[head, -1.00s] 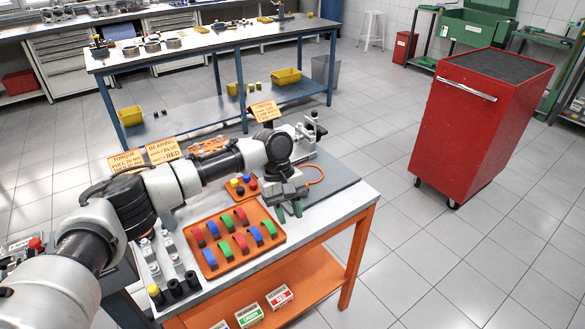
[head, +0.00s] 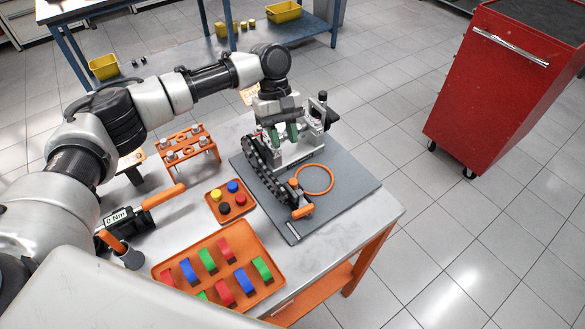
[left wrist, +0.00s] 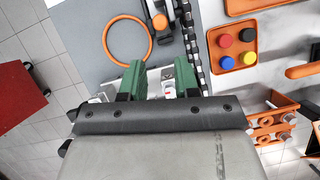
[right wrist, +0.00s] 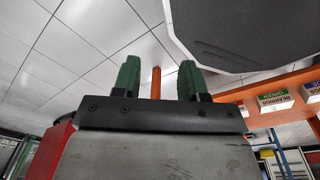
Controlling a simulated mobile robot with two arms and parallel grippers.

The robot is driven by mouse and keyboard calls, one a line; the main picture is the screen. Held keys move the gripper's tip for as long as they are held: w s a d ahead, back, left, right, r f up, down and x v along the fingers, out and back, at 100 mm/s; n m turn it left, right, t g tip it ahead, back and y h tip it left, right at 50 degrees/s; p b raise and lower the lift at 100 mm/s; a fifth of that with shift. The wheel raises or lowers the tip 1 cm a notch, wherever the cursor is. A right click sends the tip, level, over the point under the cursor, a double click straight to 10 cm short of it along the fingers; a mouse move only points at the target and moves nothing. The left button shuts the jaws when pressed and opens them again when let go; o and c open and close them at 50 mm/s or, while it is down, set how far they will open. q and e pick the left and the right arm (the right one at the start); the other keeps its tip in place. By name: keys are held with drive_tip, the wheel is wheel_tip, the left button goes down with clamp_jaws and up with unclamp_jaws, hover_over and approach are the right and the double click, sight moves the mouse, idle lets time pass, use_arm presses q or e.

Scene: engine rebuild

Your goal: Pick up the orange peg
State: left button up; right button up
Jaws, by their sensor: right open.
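An orange peg-like piece (head: 302,212) lies on the dark grey mat (head: 335,205) at the near end of a black chain (head: 262,168). A thin orange ring (head: 317,179) lies beside it. In the left wrist view the orange piece (left wrist: 159,21) is at the top, with the ring (left wrist: 128,42) to its left. I cannot tell which orange part is the peg. My left gripper (head: 285,131) is over the far part of the mat, at a metal fixture (head: 308,142). Its green fingers are apart (left wrist: 159,80), with pale fixture parts visible between them. My right gripper (right wrist: 158,80) is open and empty.
An orange tray (head: 240,242) of coloured blocks and a small tray (head: 222,212) of coloured caps stand left of the mat. An orange rack (head: 188,150) and a torque wrench (head: 133,212) are further left. A red cabinet (head: 500,85) stands across clear floor.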

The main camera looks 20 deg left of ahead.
sight(293, 181)
use_arm(q)
drive_tip(key=x, duration=0.3)
drive_tip(key=p+x, duration=0.1)
drive_tip(key=x, duration=0.2)
drive_tip(key=s+p+x, duration=0.1)
drive_tip(key=x, duration=0.2)
drive_tip(key=shift+d, duration=0.4)
drive_tip(key=shift+s+f, duration=0.1)
drive_tip(key=shift+f, duration=0.05)
clamp_jaws()
use_arm(e)
drive_tip(key=s+r, duration=0.2)
drive_tip(key=shift+s+d, duration=0.2)
drive_tip(key=shift+s, duration=0.2)
